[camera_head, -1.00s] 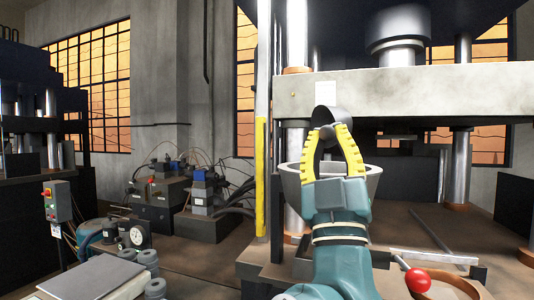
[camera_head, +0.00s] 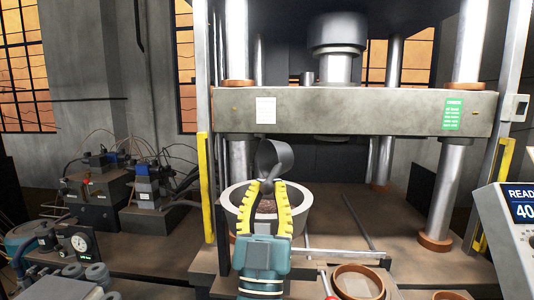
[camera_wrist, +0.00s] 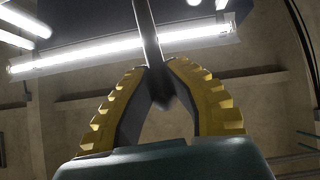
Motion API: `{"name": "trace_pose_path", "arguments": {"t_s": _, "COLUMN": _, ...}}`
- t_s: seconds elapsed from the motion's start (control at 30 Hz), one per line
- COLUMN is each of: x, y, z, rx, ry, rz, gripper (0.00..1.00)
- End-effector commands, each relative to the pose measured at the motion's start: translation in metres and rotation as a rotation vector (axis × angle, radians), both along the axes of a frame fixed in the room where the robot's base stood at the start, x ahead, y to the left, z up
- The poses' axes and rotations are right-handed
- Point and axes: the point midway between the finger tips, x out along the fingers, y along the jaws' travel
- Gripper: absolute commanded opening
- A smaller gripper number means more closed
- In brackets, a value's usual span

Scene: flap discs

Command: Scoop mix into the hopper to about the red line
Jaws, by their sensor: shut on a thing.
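A dark grey metal scoop (camera_head: 276,158) is held up in my gripper (camera_head: 267,184), whose yellow-ridged fingers are closed on its handle. In the wrist view my gripper (camera_wrist: 160,88) is shut on the scoop's dark handle (camera_wrist: 148,40). The scoop is tilted, and I cannot see whether it holds any mix. Behind and below the fingers stands a wide pale grey round container (camera_head: 302,212) with brown granular mix (camera_head: 267,206) inside. My fingers hide part of its rim and contents. I cannot tell a red line or a separate hopper.
A large press with a pale crossbeam (camera_head: 380,112) stands above and behind. Brown-rimmed round dishes (camera_head: 357,283) lie at the front right, near a display unit (camera_head: 515,215). A yellow-marked upright (camera_head: 205,185) is close on the left. The press bed (camera_head: 345,215) has clear room.

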Motion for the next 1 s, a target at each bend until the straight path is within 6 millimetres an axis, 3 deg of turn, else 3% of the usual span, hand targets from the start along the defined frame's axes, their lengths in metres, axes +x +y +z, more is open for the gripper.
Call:
{"name": "trace_pose_path", "arguments": {"t_s": 0.03, "x": 0.000, "y": 0.000, "z": 0.016, "rx": 0.015, "ry": 0.011, "rz": 0.002, "gripper": 0.00}}
{"name": "trace_pose_path", "arguments": {"t_s": 1.0, "x": 0.017, "y": -0.024, "z": 0.051, "rx": 0.443, "ry": 0.317, "rz": -0.001, "gripper": 0.00}}
